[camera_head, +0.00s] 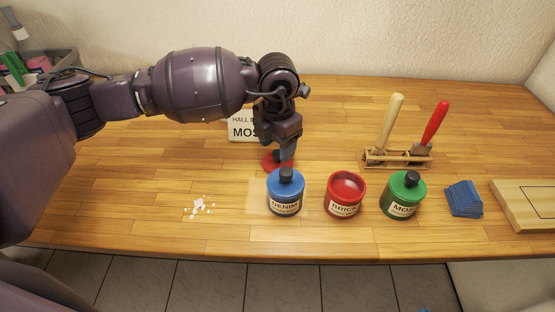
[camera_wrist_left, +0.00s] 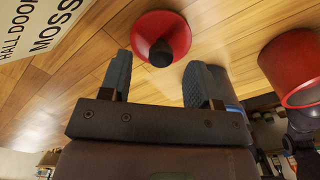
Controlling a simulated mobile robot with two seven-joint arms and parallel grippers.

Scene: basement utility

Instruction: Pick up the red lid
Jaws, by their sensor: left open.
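The red lid (camera_head: 269,163) lies on the wooden bench behind the blue jar, partly hidden by my left gripper (camera_head: 284,156). In the left wrist view the lid (camera_wrist_left: 148,24) is a red disc with a dark knob (camera_wrist_left: 161,53). The gripper's two fingers (camera_wrist_left: 160,72) are open and empty there, with the knob showing between their tips. I cannot tell whether the fingers touch it. The open red jar labelled BRICK (camera_head: 344,194) has no lid on it; it also shows at the right of the left wrist view (camera_wrist_left: 293,68).
A lidded blue DENIM jar (camera_head: 285,195) stands just in front of the gripper. A lidded green MOSS jar (camera_head: 403,196), a blue stack (camera_head: 463,198), a tool rack (camera_head: 396,160) and a board (camera_head: 531,201) lie rightward. A sign (camera_head: 242,128) is behind; white bits (camera_head: 199,206) lie front left.

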